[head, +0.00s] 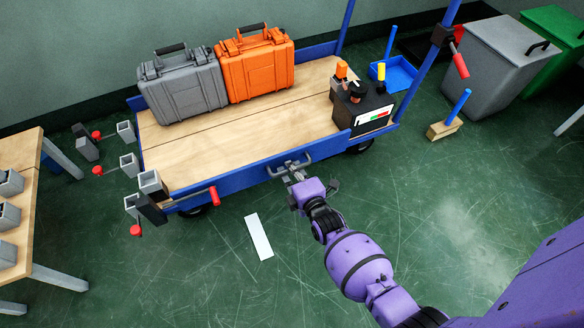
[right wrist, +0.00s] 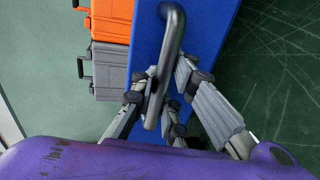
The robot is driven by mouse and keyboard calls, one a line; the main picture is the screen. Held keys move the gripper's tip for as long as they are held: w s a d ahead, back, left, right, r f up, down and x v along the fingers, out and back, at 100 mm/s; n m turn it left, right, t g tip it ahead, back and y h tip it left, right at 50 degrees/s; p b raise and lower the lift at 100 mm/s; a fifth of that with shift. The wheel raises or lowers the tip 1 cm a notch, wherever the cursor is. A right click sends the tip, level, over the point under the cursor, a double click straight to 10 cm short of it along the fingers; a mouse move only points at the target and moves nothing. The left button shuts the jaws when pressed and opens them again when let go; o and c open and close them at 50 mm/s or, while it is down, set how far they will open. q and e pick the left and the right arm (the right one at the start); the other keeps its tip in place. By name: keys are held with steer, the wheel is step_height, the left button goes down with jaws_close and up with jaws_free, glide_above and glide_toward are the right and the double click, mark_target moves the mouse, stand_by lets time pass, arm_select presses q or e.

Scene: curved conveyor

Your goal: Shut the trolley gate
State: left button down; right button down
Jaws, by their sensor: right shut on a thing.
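The trolley (head: 305,116) has a wooden deck and blue side panels. Its gate looks like the blue panel (head: 240,180) along the near long side; I cannot tell its exact angle. A grey bar handle (head: 300,160) stands on this panel. My right gripper (head: 292,174) is shut on the handle. In the right wrist view, the fingers (right wrist: 158,92) lie on both sides of the dark handle (right wrist: 172,50), against the blue gate panel (right wrist: 205,25). Red-tipped levers (head: 213,196) sit at the trolley's left end. My left gripper is not in view.
A grey case (head: 183,88) and an orange case (head: 256,68) stand on the deck. A black box (head: 362,112) stands at its right end. A workbench (head: 22,215) is at left, grey bin (head: 500,60) at right. A white strip (head: 258,237) lies on open floor.

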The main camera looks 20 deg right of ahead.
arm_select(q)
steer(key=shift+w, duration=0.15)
arm_select(e)
steer(key=shift+w+r, duration=0.15)
steer(key=shift+r, duration=0.1)
steer(key=c, duration=1.8)
jaws_free()
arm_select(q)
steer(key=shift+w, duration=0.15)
arm_select(e)
steer(key=shift+o, duration=0.2)
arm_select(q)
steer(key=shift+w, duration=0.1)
arm_select(e)
steer(key=shift+f, duration=0.1)
steer(key=v, duration=1.2)
steer(key=shift+s+a, duration=0.1)
steer(key=shift+s, duration=0.1)
